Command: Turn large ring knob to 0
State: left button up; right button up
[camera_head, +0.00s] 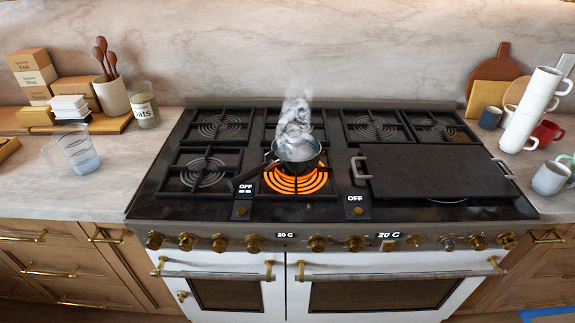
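The stove (345,221) stands in the middle of the view with a row of brass knobs along its front panel, including a far-left knob (154,240), a middle knob (318,243) and a far-right knob (507,240). I cannot tell which is the large ring knob, and their settings are too small to read. A front-middle burner (297,184) glows orange. A dark pot (298,163) sits on it and steams. Neither of my grippers is in view.
A black griddle (430,172) covers the stovetop's right part. Oven door handles (395,273) stick out below the knobs. Stacked white mugs (533,95) lean on the right counter. A glass of water (78,152) stands on the left counter. Small displays read "OFF" and "20 C".

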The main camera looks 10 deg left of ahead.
aim_at(220, 247)
jog(key=j+z, duration=0.2)
jog(key=j, duration=0.5)
jog(key=j+z, duration=0.15)
jog(key=j, duration=0.55)
jog(key=k+j+z, duration=0.2)
jog(key=j, duration=0.5)
jog(key=i+l+u, duration=0.2)
jog(key=l, duration=0.2)
jog(key=k+j, duration=0.05)
jog(key=k, duration=0.05)
